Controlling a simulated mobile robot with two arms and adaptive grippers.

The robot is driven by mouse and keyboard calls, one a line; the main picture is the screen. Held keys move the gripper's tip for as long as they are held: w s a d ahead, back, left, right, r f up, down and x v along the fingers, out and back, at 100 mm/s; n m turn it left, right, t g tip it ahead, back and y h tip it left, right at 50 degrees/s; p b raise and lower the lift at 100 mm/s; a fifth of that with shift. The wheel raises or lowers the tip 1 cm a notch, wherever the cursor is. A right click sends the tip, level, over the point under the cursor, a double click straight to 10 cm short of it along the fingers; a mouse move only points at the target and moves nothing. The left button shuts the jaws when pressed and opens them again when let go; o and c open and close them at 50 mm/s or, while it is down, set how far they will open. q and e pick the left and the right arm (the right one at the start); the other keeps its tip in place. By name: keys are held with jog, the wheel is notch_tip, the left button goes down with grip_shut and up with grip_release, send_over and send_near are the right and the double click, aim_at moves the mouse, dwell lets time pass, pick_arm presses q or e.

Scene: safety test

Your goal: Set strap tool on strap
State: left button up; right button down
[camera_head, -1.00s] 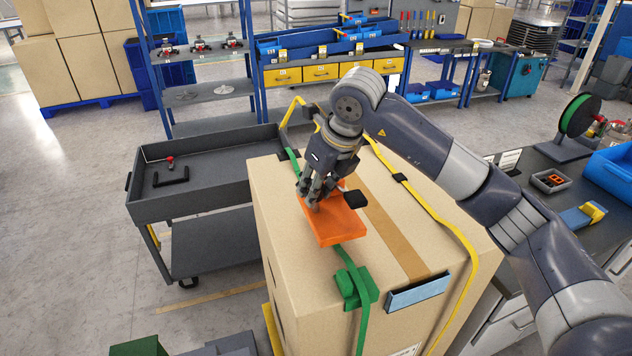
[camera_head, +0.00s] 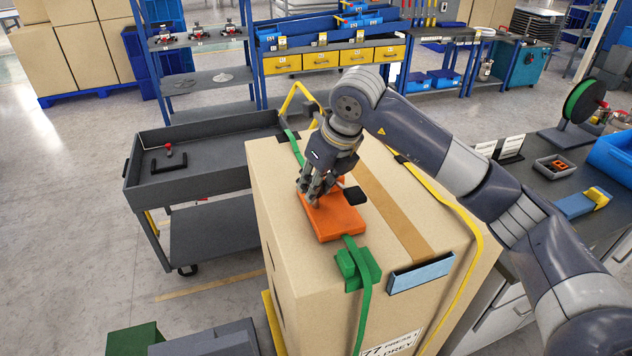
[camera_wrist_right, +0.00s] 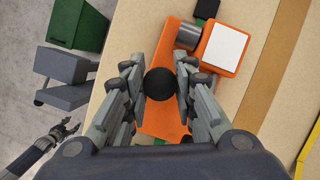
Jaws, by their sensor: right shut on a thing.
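The strap tool (camera_head: 338,222) is an orange block with a dark round knob (camera_wrist_right: 160,83), a grey cylinder and a white top panel. It sits over the green strap (camera_head: 364,310) on top of the large cardboard box (camera_head: 285,215). Whether it rests on the strap or is slightly above is hard to tell. My right gripper (camera_head: 311,194) is above the tool, shut on its knob; the right wrist view shows the fingers on both sides of it. A green buckle (camera_head: 356,268) lies on the strap near the box's front edge. My left gripper (camera_wrist_right: 48,135) shows small in the right wrist view.
A yellow strap (camera_head: 448,210) and a blue edge piece (camera_head: 420,273) are on the box's right side. A dark cart (camera_head: 205,185) stands left of the box. A workbench (camera_head: 530,180) with a green spool (camera_head: 583,98) is at the right.

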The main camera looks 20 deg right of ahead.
jog(key=c, duration=1.2)
grip_release()
jog(key=shift+o, duration=1.4)
jog(key=shift+s, duration=0.1)
jog(key=shift+r+p, duration=1.85)
jog(key=shift+r, duration=1.65)
